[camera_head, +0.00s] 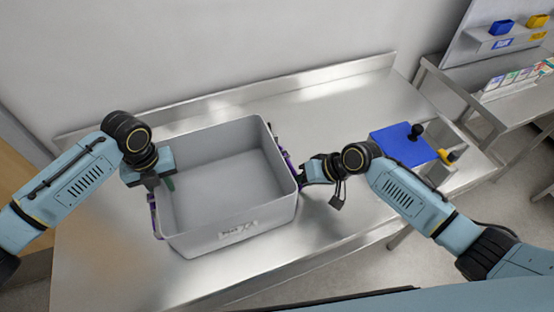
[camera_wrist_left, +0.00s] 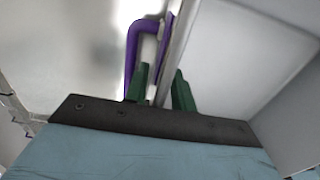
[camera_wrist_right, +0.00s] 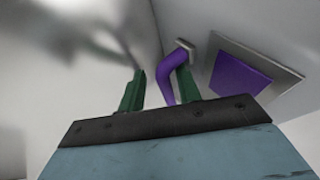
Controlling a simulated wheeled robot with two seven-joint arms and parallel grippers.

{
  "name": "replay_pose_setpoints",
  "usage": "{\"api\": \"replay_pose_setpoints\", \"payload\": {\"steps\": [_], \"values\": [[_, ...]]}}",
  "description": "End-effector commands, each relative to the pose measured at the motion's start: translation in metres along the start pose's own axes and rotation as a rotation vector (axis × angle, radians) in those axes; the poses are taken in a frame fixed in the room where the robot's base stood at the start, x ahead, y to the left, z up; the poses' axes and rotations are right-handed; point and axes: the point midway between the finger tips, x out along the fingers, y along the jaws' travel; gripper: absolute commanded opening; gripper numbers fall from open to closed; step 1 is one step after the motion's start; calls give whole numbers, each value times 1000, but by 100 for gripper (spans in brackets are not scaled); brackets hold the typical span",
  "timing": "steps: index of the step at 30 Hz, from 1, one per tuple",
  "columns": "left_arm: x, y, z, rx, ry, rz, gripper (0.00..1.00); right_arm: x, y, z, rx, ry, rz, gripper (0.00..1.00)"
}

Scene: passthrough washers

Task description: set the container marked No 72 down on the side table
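The container is a large grey, empty bin (camera_head: 222,165) with a purple handle on each side. It stands on the steel table (camera_head: 330,125). The label (camera_head: 238,231) on its near wall is too small to read surely. My left gripper (camera_head: 160,185) is over the bin's left wall. My right gripper (camera_head: 300,176) is at the right handle (camera_head: 285,157). In the right wrist view its fingers (camera_wrist_right: 158,88) are apart, with the purple handle (camera_wrist_right: 167,82) between them.
A blue panel (camera_head: 398,143) with a black knob lies at the steel table's right end, beside a small yellow part (camera_head: 448,156). Another steel table (camera_head: 485,105) stands at the right, with blue (camera_head: 501,27) and yellow (camera_head: 538,21) bins on a shelf behind. The steel behind the bin is clear.

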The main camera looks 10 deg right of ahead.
Motion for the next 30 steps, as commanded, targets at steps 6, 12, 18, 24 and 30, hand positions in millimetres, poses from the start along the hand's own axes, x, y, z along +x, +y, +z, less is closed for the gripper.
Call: {"api": "replay_pose_setpoints", "payload": {"steps": [6,12,18,24,30], "values": [[-3,0,0,1,-1,-1,25,0,-2,-1,-1,3,-5,35],[-26,0,1,2,-3,-1,25,0,-3,-1,-1,3,-6,35],[-58,0,0,1,-3,0,25,0,-3,-1,-1,2,-6,35],[-77,-1,0,1,-1,-1,25,0,-3,-1,-1,2,-6,35],[-81,0,0,0,0,1,25,-9,-2,-1,-1,3,-6,35]]}}
